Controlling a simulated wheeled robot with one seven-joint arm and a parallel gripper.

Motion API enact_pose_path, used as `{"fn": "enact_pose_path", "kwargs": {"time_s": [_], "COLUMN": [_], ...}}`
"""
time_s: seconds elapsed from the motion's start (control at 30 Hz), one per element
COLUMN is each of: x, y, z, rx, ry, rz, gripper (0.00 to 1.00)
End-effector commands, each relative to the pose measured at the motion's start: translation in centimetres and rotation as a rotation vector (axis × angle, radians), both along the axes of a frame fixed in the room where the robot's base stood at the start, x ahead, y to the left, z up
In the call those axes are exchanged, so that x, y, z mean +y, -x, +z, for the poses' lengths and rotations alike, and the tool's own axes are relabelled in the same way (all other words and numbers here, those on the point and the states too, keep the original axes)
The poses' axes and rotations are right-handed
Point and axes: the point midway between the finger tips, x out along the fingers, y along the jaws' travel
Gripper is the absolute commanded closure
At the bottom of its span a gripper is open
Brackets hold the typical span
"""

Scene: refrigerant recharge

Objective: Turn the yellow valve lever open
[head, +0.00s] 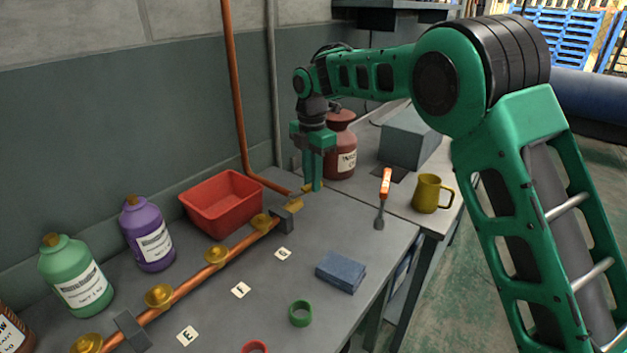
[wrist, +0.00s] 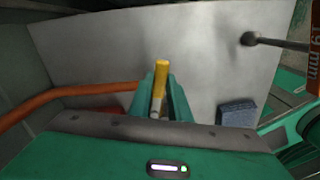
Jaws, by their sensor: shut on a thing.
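The yellow valve lever (wrist: 160,83) shows between the green fingers of my gripper (wrist: 160,100) in the wrist view. In the head view my gripper (head: 314,172) points down at the far end of the copper pipe, with its fingertips at the yellow lever (head: 307,188). The fingers are shut on the lever and hide part of it. A brass-yellow fitting (head: 293,205) sits on the pipe just in front of the gripper. How far the lever is turned cannot be told.
The copper pipe (head: 190,282) with several brass fittings runs along the bench. A red bin (head: 222,203) stands left of the gripper, a dark red bottle (head: 340,150) close behind it. A blue cloth (head: 341,271) lies nearer.

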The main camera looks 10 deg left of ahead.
Motion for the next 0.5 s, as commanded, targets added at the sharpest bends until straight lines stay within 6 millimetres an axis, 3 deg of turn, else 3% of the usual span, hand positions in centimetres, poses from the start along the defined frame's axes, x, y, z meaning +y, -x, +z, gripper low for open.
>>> {"fn": "enact_pose_path", "kwargs": {"time_s": [0.2, 0.23, 0.3, 0.5], "x": [-0.61, -0.61, -0.61, -0.32], "y": [-0.74, -0.74, -0.70, -0.39], "z": [0.37, 0.38, 0.35, 0.21], "rx": [-0.013, -0.013, -0.012, -0.008], "ry": [-0.002, -0.002, -0.001, -0.001], "rz": [-0.020, -0.020, -0.020, -0.012], "gripper": [1.00, 0.81, 0.64, 0.64]}}
